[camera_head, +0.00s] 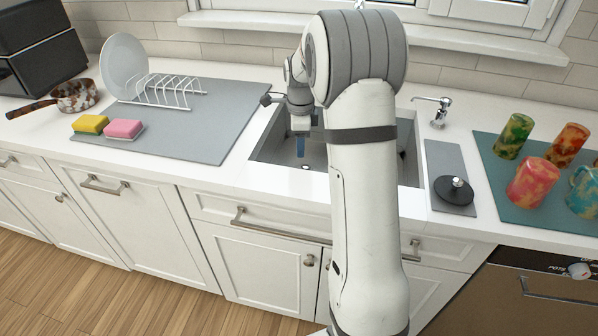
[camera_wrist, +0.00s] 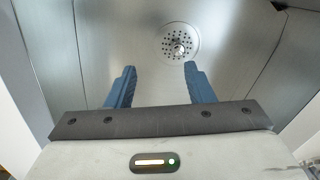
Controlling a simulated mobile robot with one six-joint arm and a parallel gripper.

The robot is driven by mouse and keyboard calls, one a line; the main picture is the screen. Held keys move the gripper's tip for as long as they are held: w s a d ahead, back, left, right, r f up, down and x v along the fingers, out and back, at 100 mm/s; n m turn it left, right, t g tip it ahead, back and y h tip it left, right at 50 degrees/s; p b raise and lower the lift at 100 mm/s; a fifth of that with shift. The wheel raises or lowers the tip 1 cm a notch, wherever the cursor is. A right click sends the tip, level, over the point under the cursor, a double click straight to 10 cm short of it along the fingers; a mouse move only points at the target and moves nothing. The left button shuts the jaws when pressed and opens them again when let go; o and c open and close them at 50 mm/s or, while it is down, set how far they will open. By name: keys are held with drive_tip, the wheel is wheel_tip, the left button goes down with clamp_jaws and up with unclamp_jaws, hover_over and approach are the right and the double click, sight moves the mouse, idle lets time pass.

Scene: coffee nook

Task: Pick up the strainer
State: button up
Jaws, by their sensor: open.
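The strainer (camera_wrist: 180,42) is a round, perforated metal disc with a small knob at its centre, set in the floor of the sink. In the wrist view it lies beyond my fingertips and a little right of the middle between them. My gripper (camera_wrist: 159,68) is open, with two blue fingers apart and nothing between them. In the head view my gripper (camera_head: 300,146) hangs over the left part of the sink, fingers pointing down. My arm hides much of the sink there, and the strainer cannot be made out clearly in that view.
The sink (camera_head: 268,155) has steep walls close around my gripper. A black knobbed disc (camera_head: 454,191) lies on a grey mat to the right. A faucet-like dispenser (camera_head: 438,112) stands behind it. Colourful cups (camera_head: 533,183) are at far right; a dish rack (camera_head: 168,90) and sponges (camera_head: 124,129) at left.

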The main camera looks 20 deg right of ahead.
sight(305, 166)
drive_tip(key=w+f+m, duration=0.1)
drive_tip(key=w+d+f+m, duration=0.1)
drive_tip(key=f, duration=0.1)
drive_tip(key=w+d+f, duration=0.1)
drive_tip(key=shift+f+m, duration=0.3)
drive_tip(key=shift+m, duration=0.1)
wheel_tip(305, 166, down, 2)
drive_tip(key=shift+f+b, duration=0.25)
drive_tip(key=shift+b, duration=0.05)
drive_tip(key=f, duration=0.3)
drive_tip(key=d+f, duration=0.1)
drive_tip(key=f, duration=0.1)
drive_tip(key=shift+c, duration=0.2)
clamp_jaws()
wheel_tip(305, 166, up, 10)
